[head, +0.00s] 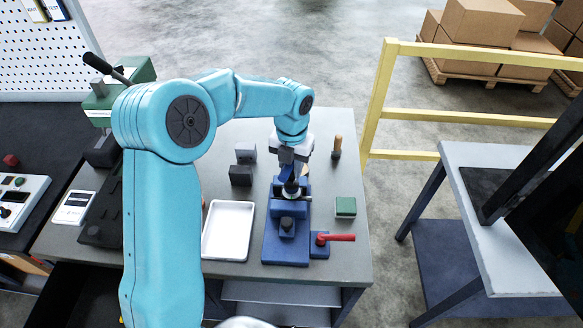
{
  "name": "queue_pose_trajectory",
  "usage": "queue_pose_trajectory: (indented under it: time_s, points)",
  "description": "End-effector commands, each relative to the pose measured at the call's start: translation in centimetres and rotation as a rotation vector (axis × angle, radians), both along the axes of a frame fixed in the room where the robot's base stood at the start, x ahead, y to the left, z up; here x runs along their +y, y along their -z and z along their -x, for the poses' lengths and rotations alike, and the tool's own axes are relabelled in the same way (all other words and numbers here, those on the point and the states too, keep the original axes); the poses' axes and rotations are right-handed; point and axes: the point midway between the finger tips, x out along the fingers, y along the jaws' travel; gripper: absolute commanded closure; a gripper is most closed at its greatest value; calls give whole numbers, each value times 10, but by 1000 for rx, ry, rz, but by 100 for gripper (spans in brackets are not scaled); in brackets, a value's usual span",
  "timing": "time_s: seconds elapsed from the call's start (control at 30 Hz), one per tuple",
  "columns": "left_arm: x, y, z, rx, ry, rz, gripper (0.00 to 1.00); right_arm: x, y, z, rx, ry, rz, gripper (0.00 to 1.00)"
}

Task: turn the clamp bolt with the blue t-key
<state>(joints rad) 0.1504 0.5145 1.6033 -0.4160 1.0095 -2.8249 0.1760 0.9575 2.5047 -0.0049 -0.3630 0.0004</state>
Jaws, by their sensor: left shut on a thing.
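My left arm reaches over the bench, and its gripper (288,172) points down at the back of the blue clamp fixture (285,248). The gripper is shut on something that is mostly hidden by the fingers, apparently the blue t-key. Its dark lower part seems to meet the top of the fixture, where the clamp bolt would be. I cannot make out the bolt or whether the key is seated on it. A red lever (338,238) sticks out at the fixture's right front. My right gripper is not in view.
A white tray (228,230) lies left of the fixture, with dark and grey blocks (241,175) behind it. A green block (345,206) and a wooden-handled tool (337,147) stand to the right. A yellow railing (377,95) rises beyond the bench.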

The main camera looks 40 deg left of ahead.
Motion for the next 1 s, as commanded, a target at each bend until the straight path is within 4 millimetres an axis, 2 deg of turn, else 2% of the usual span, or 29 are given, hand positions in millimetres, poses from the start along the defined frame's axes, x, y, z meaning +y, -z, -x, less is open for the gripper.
queue_pose_trajectory:
  time_s: [0.37, 0.6, 0.83, 1.0]
  points:
    - [0, -17, 0, -1, -20, 0, 100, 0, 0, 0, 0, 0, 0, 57]
    - [0, -17, 0, -1, -361, 1, 100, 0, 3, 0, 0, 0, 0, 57]
    - [0, -16, 0, -1, -551, 1, 100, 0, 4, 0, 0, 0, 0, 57]
    - [0, -16, 0, -1, -811, 1, 100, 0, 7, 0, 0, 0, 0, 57]
